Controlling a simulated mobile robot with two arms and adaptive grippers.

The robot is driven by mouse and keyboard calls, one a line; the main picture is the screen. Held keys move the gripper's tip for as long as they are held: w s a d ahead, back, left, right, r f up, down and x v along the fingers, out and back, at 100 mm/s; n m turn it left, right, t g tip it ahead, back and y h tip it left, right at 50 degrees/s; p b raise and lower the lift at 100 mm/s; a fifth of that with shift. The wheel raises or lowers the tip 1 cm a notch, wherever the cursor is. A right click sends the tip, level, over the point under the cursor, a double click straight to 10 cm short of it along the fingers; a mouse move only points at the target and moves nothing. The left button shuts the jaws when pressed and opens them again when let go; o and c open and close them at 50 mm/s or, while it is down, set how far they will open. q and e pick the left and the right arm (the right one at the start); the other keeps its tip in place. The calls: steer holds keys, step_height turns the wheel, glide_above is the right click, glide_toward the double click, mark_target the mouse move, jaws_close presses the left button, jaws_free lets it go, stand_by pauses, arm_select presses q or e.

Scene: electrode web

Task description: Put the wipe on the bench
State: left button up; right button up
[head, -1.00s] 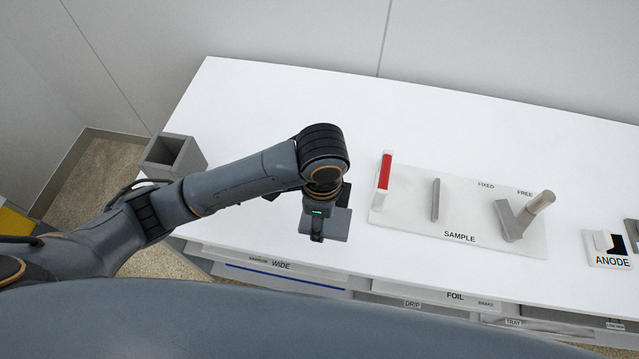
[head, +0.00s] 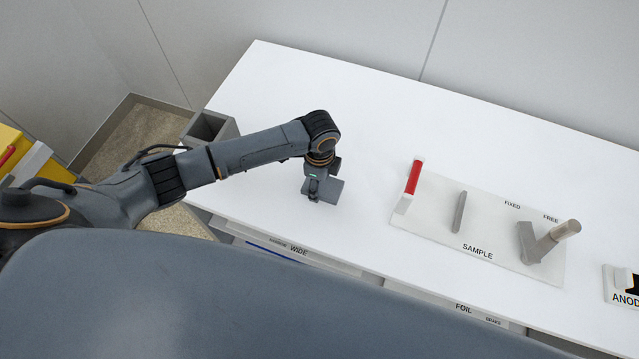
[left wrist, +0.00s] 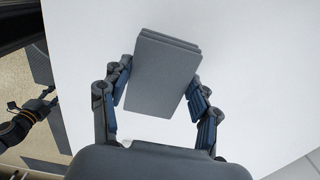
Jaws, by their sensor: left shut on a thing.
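The wipe (left wrist: 163,73) is a folded grey rectangular pad, seen between the fingers in the left wrist view. In the head view the wipe (head: 332,190) shows partly beneath my left gripper (head: 314,191). My left gripper (left wrist: 160,100) is shut on the wipe, one finger at each side. Both are over the white bench (head: 330,95), near its left front part. I cannot tell whether the wipe touches the bench top. My right gripper is not in view.
A grey open bin (head: 210,128) stands at the bench's left end. A white SAMPLE board (head: 490,225) with a red bar and grey posts lies to the right, and an ANODE holder (head: 622,285) farther right. The bench top behind the gripper is clear.

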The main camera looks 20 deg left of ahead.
arm_select(q)
steer(key=shift+f, duration=0.75)
steer(key=shift+s+f, duration=0.1)
steer(key=shift+f, duration=0.1)
steer(key=o, duration=1)
step_height(320, 180, up, 12)
steer(key=shift+r+b, duration=0.25)
steer(key=shift+b, duration=0.3)
